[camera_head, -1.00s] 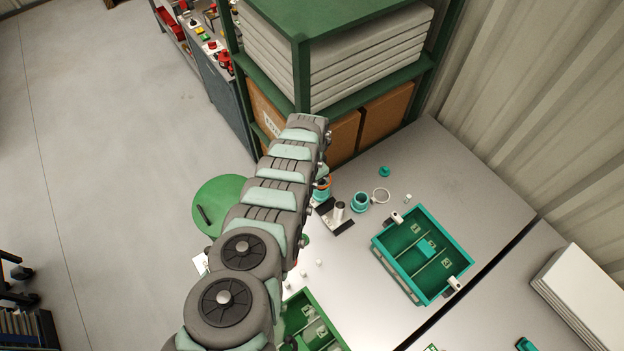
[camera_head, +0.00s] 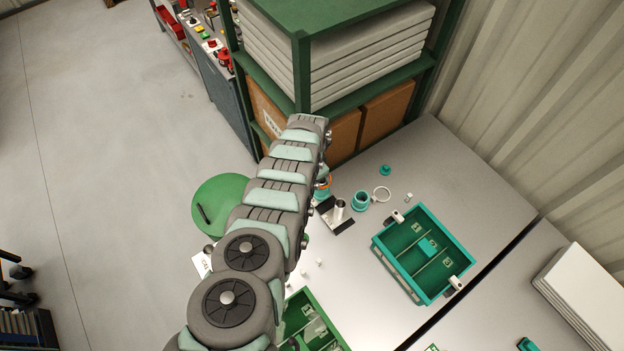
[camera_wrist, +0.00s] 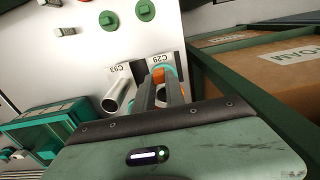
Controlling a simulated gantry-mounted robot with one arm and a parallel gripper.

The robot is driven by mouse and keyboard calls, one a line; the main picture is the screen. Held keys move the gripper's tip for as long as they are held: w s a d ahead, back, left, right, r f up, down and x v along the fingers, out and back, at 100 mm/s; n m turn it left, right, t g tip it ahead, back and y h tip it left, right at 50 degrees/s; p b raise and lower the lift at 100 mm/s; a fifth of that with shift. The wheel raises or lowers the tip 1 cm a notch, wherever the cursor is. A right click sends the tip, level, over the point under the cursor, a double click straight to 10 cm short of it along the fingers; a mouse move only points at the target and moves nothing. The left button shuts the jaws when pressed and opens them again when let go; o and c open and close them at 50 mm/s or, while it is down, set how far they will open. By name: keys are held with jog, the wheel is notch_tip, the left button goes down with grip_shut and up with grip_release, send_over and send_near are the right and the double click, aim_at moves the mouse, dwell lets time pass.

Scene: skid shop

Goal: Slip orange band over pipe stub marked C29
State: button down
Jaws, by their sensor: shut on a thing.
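In the wrist view my gripper (camera_wrist: 161,85) is shut on the orange band (camera_wrist: 159,76), right by the label C29 (camera_wrist: 158,60). Teal shows around the band between and beside the fingers. The pipe stub marked C29 is mostly hidden behind my fingers and the band, so I cannot tell whether the band is around it or just above it. A bare silver pipe stub (camera_wrist: 119,96) by the label C93 stands to the left. In the head view a sliver of the orange band (camera_head: 327,182) shows beside my arm; my gripper is hidden there.
A green shelf (camera_head: 303,70) with cardboard boxes stands close behind the stubs.

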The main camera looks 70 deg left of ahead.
jog(key=shift+f, duration=0.2)
jog(key=shift+f+b, duration=0.3)
jog(key=shift+b, duration=0.1)
jog(key=shift+f, duration=0.15)
jog(key=shift+f+b, duration=0.35)
jog(key=shift+b, duration=0.1)
jog(key=shift+f+b, duration=1.05)
jog(key=shift+b, duration=0.1)
dwell(2.9)
jog(key=shift+f+b, duration=0.35)
jog(key=shift+f, duration=0.1)
dwell(0.3)
jog(key=shift+f+b, duration=0.35)
jog(key=shift+b, duration=0.15)
jog(key=shift+f, duration=0.2)
